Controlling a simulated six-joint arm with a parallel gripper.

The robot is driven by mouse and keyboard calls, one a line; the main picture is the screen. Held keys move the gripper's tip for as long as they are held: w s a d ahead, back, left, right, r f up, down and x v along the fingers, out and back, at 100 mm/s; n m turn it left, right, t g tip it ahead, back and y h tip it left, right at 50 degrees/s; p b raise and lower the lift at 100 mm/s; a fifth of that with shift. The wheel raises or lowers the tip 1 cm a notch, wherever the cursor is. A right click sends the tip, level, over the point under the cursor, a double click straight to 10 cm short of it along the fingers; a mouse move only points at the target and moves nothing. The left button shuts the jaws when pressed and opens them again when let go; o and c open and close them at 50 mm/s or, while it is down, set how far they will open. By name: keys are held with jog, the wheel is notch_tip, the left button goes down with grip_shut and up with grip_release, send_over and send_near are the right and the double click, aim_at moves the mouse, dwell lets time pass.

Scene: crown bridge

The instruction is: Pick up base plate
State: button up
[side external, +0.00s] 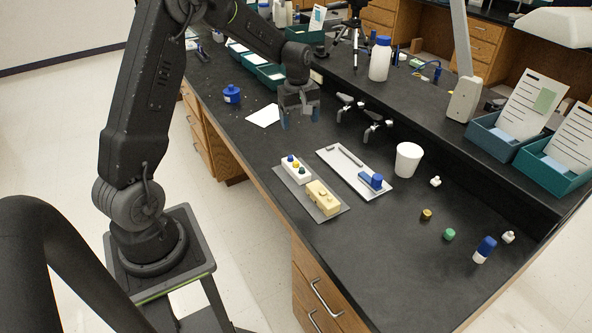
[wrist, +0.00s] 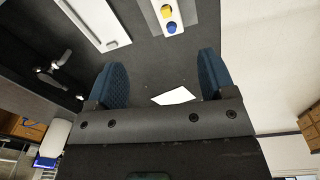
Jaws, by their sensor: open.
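I cannot tell for sure which piece is the base plate. A flat grey plate (side external: 327,215) lies on the dark bench in the side view, bearing a white block (side external: 295,169) with several coloured knobs and a pale yellow block (side external: 323,198). Beside it lies a white tray (side external: 357,180) with a thin grey bar (side external: 350,156) and a blue block (side external: 371,182) on it. My gripper (side external: 300,118) is open and empty above the bench, behind both. The wrist view shows its spread fingers (wrist: 162,73), with part of the white block (wrist: 166,8) and the tray (wrist: 82,12) beyond.
A white paper (side external: 263,116) lies near the gripper, with a blue pot (side external: 231,94) to its left. Bench taps (side external: 374,127) and a white cup (side external: 408,160) stand to the right. Several small items, including a blue-capped bottle (side external: 484,250), are at the front right.

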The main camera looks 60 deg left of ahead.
jog(key=n, duration=0.2)
send_over(295, 161)
notch_tip(295, 161, down, 5)
jog(key=shift+g, duration=0.3)
jog(key=f, duration=0.7)
jog(key=shift+w+a+f, duration=0.1)
jog(key=shift+a+f, duration=0.2)
jog(key=shift+f, duration=0.05)
jog(key=shift+d+f, duration=0.15)
jog(key=shift+f, duration=1.3)
jog(key=shift+d+f, duration=0.1)
jog(key=shift+f, duration=1.35)
jog(key=shift+c, duration=0.2)
jog(key=shift+r, duration=0.1)
jog(key=c, duration=1.1)
jog(key=shift+r, duration=0.1)
